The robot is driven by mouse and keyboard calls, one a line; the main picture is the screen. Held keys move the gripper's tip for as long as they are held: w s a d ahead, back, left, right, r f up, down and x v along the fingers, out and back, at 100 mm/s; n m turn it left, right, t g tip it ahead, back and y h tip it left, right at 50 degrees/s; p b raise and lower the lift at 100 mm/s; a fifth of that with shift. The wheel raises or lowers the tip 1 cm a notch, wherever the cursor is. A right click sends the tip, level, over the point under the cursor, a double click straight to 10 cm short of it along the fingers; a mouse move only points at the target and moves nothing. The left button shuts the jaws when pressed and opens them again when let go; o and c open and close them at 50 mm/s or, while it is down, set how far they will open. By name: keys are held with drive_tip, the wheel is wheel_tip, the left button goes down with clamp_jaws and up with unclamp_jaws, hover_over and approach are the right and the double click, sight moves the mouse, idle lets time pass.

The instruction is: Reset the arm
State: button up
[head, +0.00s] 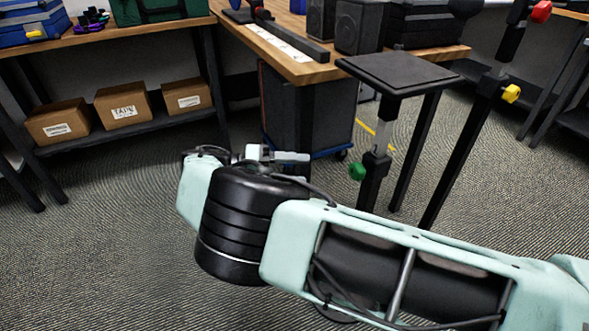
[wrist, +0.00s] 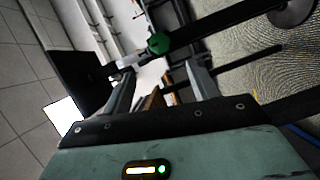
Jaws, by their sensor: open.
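My arm, pale green with a black joint, reaches across the lower part of the head view. My gripper (head: 285,156) is partly hidden behind the black joint there, with a pale finger showing. In the wrist view my gripper (wrist: 163,72) has its two fingers spread apart with nothing held between them. A black stand with a flat square top (head: 398,72) is beyond the gripper to the right in the head view. Its green knob (head: 357,171) also shows in the wrist view (wrist: 158,44), seen beyond the fingers.
A wooden workbench (head: 290,68) with black speakers (head: 358,26) stands behind. Cardboard boxes (head: 123,107) sit on a lower shelf at the left. A black post with a yellow knob (head: 511,94) rises at the right. Carpet at the lower left is clear.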

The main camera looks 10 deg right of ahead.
idle(0.3)
drive_tip(key=s+d+n+g+y, duration=0.3)
drive_tip(key=s+d+y, duration=0.1)
drive_tip(key=d+y, duration=0.35)
drive_tip(key=s+r+n+t+y, duration=0.2)
drive_tip(key=s+r+n+y, duration=0.25)
drive_tip(key=s, duration=0.75)
drive_tip(key=s+r+n+t+y, duration=0.25)
drive_tip(key=s+r+y, duration=0.3)
drive_tip(key=s, duration=0.65)
wheel_tip(320, 180, up, 28)
drive_tip(key=p, duration=2.8)
